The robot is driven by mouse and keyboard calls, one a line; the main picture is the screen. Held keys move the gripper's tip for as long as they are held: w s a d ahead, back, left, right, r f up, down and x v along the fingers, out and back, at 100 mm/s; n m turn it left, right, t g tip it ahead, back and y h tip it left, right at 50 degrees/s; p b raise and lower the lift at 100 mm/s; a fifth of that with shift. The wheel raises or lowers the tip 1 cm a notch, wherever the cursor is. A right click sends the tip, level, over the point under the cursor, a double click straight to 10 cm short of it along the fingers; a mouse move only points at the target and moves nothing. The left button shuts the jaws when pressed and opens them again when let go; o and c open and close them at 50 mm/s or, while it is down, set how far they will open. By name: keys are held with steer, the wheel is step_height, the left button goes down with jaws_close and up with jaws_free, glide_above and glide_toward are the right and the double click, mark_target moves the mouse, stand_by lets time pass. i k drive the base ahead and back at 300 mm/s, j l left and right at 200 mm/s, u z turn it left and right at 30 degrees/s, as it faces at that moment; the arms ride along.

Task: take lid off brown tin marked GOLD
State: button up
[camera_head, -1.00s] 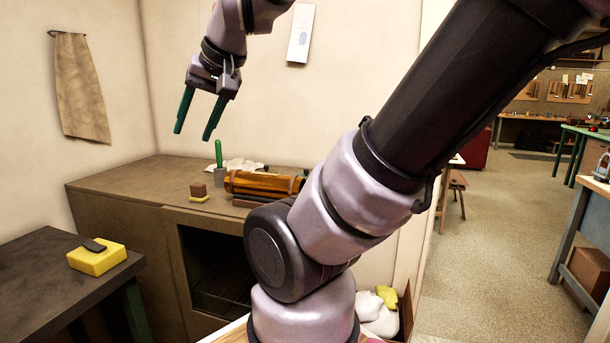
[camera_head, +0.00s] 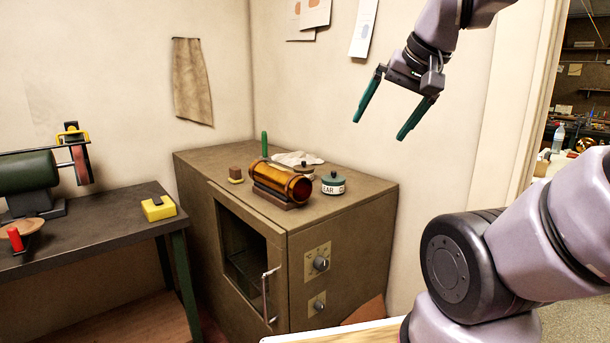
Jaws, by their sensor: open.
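No tin with a readable GOLD mark shows. A small tin with a dark knobbed lid (camera_head: 303,169) stands on top of the brown cabinet (camera_head: 345,215), partly hidden behind an amber cylinder (camera_head: 280,183); I cannot read any mark on it. To its right a pale tin with a green knobbed lid (camera_head: 333,184) shows the letters "LEAR", and its lid is on. My gripper (camera_head: 379,130) is open and empty, pointing down and left in the air, above and to the right of the tins in the picture, apart from them.
A brown block (camera_head: 235,171), a green-handled tool (camera_head: 264,143) and a white cloth (camera_head: 295,158) are also on the cabinet. The dark bench (camera_head: 110,225) at left holds a grinder (camera_head: 28,172) and a yellow box (camera_head: 158,208). Papers hang on the wall behind.

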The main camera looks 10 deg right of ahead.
mark_target(303, 166)
steer(key=i+j, duration=0.25)
steer(key=i+j+z, duration=0.1)
steer(key=i+j, duration=0.15)
steer(key=j, duration=0.2)
steer(key=i+j, duration=0.2)
steer(key=j, duration=0.2)
